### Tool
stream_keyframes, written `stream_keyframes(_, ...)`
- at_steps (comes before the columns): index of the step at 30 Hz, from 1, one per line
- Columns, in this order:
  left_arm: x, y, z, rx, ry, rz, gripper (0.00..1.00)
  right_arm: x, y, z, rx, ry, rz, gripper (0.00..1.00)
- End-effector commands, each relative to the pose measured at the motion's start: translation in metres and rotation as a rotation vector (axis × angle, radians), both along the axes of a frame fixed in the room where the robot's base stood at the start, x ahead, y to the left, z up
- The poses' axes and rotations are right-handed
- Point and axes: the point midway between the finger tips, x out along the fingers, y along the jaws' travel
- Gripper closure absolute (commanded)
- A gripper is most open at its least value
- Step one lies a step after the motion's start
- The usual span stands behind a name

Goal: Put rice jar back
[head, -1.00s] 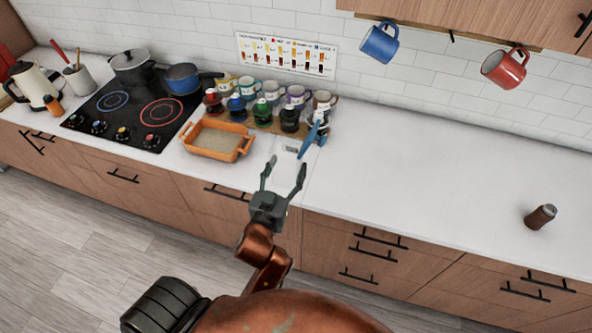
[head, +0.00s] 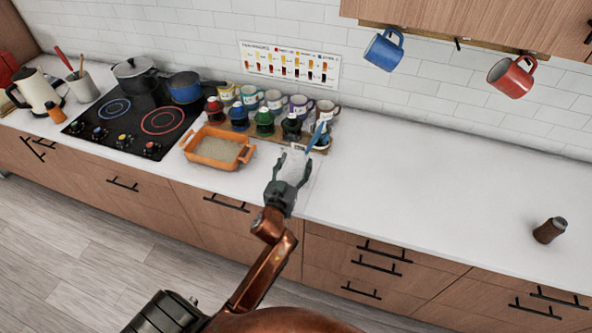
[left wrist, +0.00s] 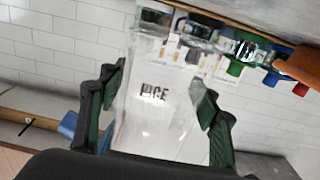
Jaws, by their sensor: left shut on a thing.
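The rice jar (head: 294,166) is a clear, see-through container on the white counter, right of the orange dish. In the left wrist view the jar (left wrist: 158,118) fills the middle, with its dark RICE lettering readable; I see no rice in it. My left gripper (head: 291,173) reaches in from the counter's front edge and is shut on the jar. In the left wrist view my left gripper (left wrist: 158,90) has one dark finger on each side of the jar. Whether the jar touches the counter cannot be told. My right gripper is not in view.
An orange dish of grain (head: 217,147) is left of the jar. Several mugs and colored-lidded containers stand behind it, with a blue-handled thing (head: 317,136) close by. The stove (head: 135,122) is farther left. A brown shaker (head: 549,230) stands right; the counter between is clear.

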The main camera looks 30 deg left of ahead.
Motion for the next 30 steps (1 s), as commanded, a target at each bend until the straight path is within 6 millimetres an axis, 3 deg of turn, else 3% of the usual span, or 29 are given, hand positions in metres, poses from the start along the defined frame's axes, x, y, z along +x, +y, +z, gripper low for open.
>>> stream_keyframes(6, 0.003, 0.001, -0.032, 0.0, 0.001, -0.001, 0.89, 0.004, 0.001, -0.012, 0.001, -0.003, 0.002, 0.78)
stream_keyframes(18, 0.003, 0.0, -0.036, -0.001, -0.001, -0.001, 0.89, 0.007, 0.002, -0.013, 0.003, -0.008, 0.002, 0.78)
stream_keyframes(19, 0.003, 0.001, -0.038, -0.001, 0.002, 0.0, 0.42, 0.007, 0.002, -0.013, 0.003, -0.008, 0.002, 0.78)
stream_keyframes(26, 0.002, 0.001, -0.037, 0.0, 0.002, -0.001, 0.26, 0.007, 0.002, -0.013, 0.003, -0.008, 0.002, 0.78)
stream_keyframes(30, 0.002, 0.001, -0.037, 0.0, 0.002, -0.001, 0.25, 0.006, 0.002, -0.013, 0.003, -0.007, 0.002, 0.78)
